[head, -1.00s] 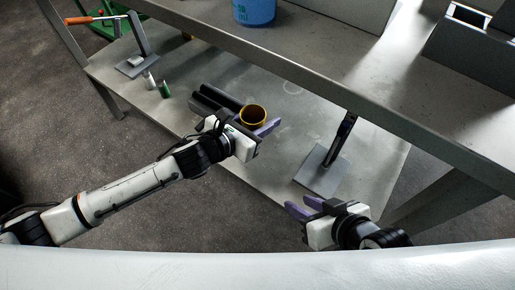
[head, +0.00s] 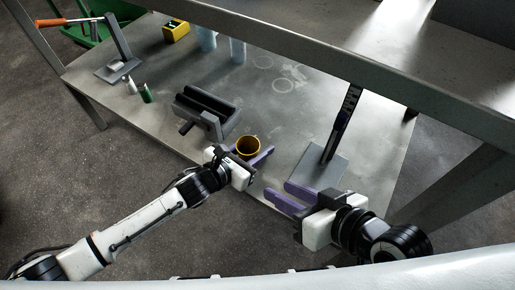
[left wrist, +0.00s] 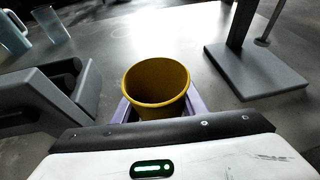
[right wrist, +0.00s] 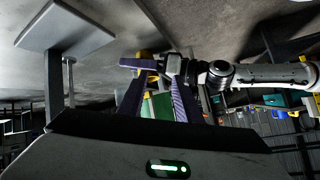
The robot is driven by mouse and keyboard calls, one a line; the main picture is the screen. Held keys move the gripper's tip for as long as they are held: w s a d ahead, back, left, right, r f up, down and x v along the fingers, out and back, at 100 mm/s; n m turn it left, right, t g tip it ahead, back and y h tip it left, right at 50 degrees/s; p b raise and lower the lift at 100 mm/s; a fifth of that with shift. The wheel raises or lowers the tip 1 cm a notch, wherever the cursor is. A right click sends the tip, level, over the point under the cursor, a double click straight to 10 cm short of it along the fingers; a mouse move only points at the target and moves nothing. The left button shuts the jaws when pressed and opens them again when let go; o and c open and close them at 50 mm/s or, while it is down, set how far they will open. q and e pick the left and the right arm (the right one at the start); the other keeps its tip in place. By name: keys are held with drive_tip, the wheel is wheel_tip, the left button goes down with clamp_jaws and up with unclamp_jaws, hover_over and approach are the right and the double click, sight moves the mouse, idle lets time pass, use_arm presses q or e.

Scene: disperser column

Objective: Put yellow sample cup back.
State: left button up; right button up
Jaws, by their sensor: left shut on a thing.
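The yellow sample cup (head: 248,147) is between the purple fingers of my left gripper (head: 256,157), near the front edge of the lower shelf. In the left wrist view the cup (left wrist: 157,86) stands upright with its open mouth up, and the fingers close on its sides. I cannot tell whether its base touches the shelf. My right gripper (head: 287,196) is open and empty, to the right of and in front of the left one. In the right wrist view the cup (right wrist: 147,56) shows partly, behind the left gripper's finger.
The lower shelf (head: 190,75) holds a dark grey vise-like block (head: 206,110) left of the cup and a stand with a grey plate (head: 318,168) to the right. Clear beakers (head: 238,50) and a yellow box (head: 176,30) stand farther back. Small vials (head: 146,93) are at left. The upper shelf (head: 330,45) overhangs.

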sight(241, 157)
use_arm(q)
drive_tip(key=o, duration=1.1)
drive_tip(key=shift+r, duration=0.25)
drive_tip(key=shift+p+v, duration=0.75)
drive_tip(key=shift+v, duration=0.35)
drive_tip(key=p+v, duration=0.3)
drive_tip(key=v, duration=0.6)
drive_tip(key=shift+s+a, duration=0.2)
drive_tip(key=shift+s, duration=0.1)
use_arm(e)
drive_tip(key=d+f+h, duration=0.1)
drive_tip(key=f, duration=0.1)
drive_tip(key=s+d+f+g+h, duration=0.1)
drive_tip(key=shift+d+f+g, duration=0.3)
drive_tip(key=shift+d+f, duration=0.05)
